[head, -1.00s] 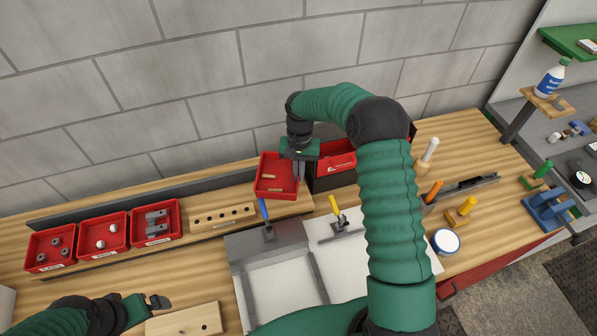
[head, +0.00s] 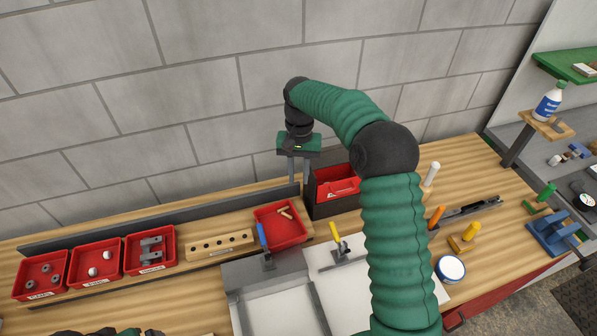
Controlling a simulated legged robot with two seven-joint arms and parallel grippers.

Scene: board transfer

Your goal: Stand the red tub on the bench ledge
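The red tub (head: 279,231) with a few small tan pegs in it stands on the wooden bench ledge (head: 218,232), right of the block with holes. My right gripper (head: 299,184) is above and behind the tub, fingers pointing down and apart, with nothing between them. It is clear of the tub. Only a bit of my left arm (head: 85,333) shows at the bottom left edge; its fingers are cut off by the frame.
Three red bins (head: 96,262) stand on the ledge at left. A dark holder with a red box (head: 337,183) is just right of my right gripper. Blue-handled (head: 262,238) and yellow-handled (head: 336,236) clamps stand in front.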

